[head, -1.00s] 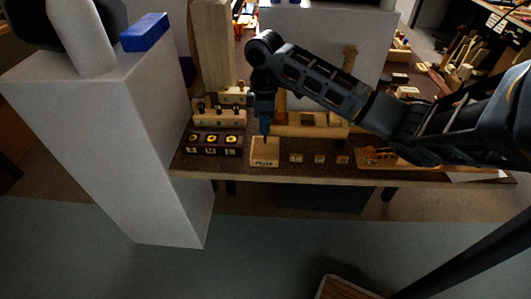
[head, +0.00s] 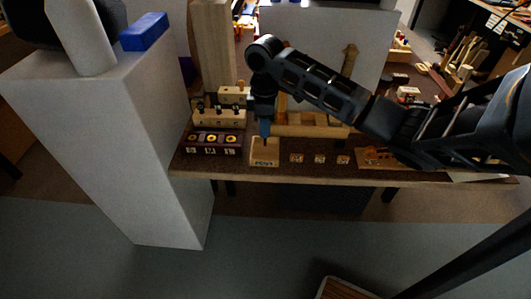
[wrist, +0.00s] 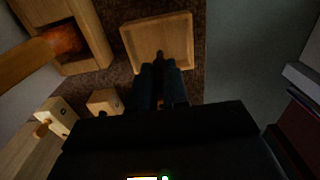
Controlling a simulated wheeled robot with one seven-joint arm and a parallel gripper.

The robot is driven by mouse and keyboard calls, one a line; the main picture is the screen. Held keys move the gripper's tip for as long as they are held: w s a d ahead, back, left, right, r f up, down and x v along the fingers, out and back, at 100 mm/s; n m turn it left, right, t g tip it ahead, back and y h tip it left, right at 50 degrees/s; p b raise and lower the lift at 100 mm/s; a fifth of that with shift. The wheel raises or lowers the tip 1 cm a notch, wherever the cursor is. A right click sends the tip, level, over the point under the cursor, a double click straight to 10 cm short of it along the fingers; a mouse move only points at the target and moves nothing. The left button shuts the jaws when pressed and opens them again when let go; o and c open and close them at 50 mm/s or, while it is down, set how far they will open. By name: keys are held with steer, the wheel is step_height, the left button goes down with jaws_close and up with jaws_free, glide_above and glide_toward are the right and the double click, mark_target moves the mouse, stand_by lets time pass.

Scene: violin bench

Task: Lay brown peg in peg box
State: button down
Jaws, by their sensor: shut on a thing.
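The peg box (head: 264,158) is a small pale wooden tray with a lettered front, near the front edge of the bench. In the wrist view it shows as a shallow open tray (wrist: 147,42) with a raised rim. My gripper (head: 265,137) points down over the box. In the wrist view my gripper (wrist: 160,70) is shut on a dark brown peg (wrist: 160,55), whose end sticks out past the fingertips over the tray floor. The rest of the peg is hidden by the fingers. I cannot tell whether the peg touches the floor.
A dark case with round yellow items (head: 213,143) stands left of the box. Several small labelled blocks (head: 319,158) sit to its right. A wooden block with holes (head: 218,116) stands behind left. A tall white pillar (head: 110,150) rises at the left.

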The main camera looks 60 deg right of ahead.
steer(key=shift+f+b, duration=0.9)
steer(key=shift+f, duration=0.7)
stand_by(0.7)
steer(key=c, duration=1.1)
jaws_free()
steer(key=shift+o, duration=0.2)
steer(key=shift+r, duration=3.95)
